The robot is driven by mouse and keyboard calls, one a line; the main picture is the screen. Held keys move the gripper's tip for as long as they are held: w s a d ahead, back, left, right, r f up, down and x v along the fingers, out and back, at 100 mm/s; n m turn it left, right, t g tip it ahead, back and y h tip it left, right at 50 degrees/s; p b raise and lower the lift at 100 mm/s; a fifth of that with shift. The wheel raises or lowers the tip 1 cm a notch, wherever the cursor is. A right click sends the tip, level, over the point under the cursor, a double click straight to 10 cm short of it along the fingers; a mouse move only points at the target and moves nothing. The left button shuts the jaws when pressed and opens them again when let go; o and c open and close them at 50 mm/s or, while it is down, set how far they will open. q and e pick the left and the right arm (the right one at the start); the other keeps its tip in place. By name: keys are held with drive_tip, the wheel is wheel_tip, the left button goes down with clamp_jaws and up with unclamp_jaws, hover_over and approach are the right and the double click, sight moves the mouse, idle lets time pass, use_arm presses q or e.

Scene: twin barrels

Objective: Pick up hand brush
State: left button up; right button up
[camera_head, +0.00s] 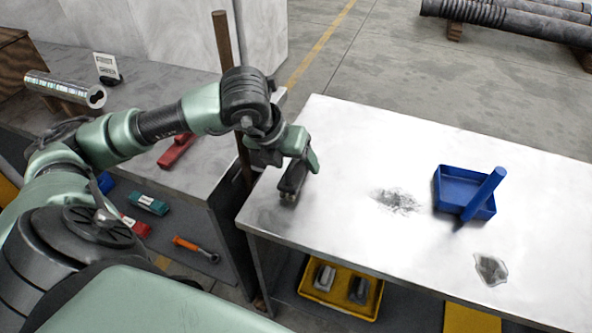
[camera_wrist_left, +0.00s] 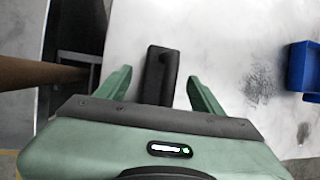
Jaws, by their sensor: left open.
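The hand brush (camera_head: 291,180) is dark and lies near the left edge of the white table (camera_head: 350,130). In the left wrist view the brush (camera_wrist_left: 160,72) shows as a black bar with a slot, between the two green fingers. My left gripper (camera_head: 305,160) is over the brush in the head view, fingers pointing down; in the wrist view the gripper (camera_wrist_left: 158,80) is open with a finger on each side of the brush and gaps beside it. Part of the brush is hidden by the gripper body. My right gripper is not in view.
A blue dustpan (camera_head: 451,188) stands on the table to the right. A dust pile (camera_head: 398,200) and a dark patch (camera_head: 490,268) lie on the tabletop. A brown pole (camera_head: 222,40) stands upright just left of the table, next to a grey workbench (camera_head: 135,115).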

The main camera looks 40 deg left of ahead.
use_arm(q)
drive_tip(key=shift+x, duration=0.75)
clamp_jaws()
drive_tip(key=shift+r, duration=0.1)
wheel_tip(320, 180, up, 20)
drive_tip(key=p, duration=0.1)
